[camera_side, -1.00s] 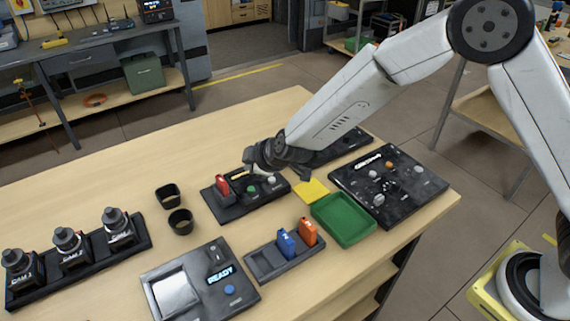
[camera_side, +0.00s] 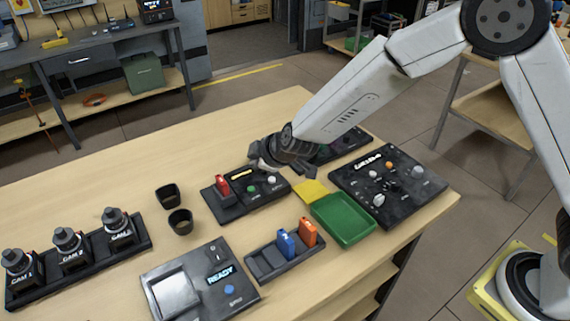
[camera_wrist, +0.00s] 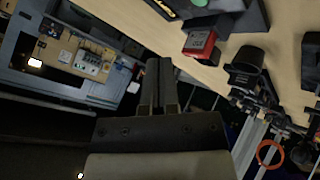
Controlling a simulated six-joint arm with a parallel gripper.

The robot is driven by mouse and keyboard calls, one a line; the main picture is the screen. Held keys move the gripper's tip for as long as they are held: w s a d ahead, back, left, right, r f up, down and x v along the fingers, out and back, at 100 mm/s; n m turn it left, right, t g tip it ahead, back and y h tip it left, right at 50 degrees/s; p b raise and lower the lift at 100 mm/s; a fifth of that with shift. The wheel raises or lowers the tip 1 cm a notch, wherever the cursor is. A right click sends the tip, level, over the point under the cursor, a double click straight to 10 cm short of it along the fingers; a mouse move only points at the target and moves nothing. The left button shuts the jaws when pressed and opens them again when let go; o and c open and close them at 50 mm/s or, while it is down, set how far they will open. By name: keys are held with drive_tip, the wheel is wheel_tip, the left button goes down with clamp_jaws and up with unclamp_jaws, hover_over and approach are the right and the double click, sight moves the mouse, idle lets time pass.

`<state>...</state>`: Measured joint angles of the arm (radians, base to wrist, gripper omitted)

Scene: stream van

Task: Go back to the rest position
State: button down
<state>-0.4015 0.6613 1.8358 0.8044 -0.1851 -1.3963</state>
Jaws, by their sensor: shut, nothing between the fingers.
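My gripper (camera_side: 256,164) is above the far middle of the wooden table (camera_side: 150,150), just over the back of a black panel (camera_side: 232,207) that has a red block, a green button and a white knob. It holds nothing. In the wrist view my gripper (camera_wrist: 160,66) shows its two fingers close together, aimed past the table edge toward the room. The red block (camera_wrist: 200,46) also shows there, apart from the fingers.
Around the panel stand two black cups (camera_side: 180,222), a yellow note (camera_side: 311,191), a green tray (camera_side: 344,236), a black control box (camera_side: 405,205), a slotted holder (camera_side: 262,262) with blue and orange blocks, a READY device (camera_side: 240,300) and a camera rack (camera_side: 140,244). The table's far left is clear.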

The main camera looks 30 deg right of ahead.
drive_tip(key=s+d+r+m+g+h, duration=0.1)
drive_tip(key=s+d+m+g, duration=0.2)
drive_tip(key=s+d, duration=0.7)
drive_tip(key=s+d+r+m+g, duration=0.1)
drive_tip(key=s+d+m+g, duration=0.2)
drive_tip(key=s+d+m, duration=0.4)
drive_tip(key=s+d, duration=0.3)
drive_tip(key=s, duration=0.5)
drive_tip(key=shift+r+m+h, duration=0.15)
drive_tip(key=shift+m+h, duration=0.25)
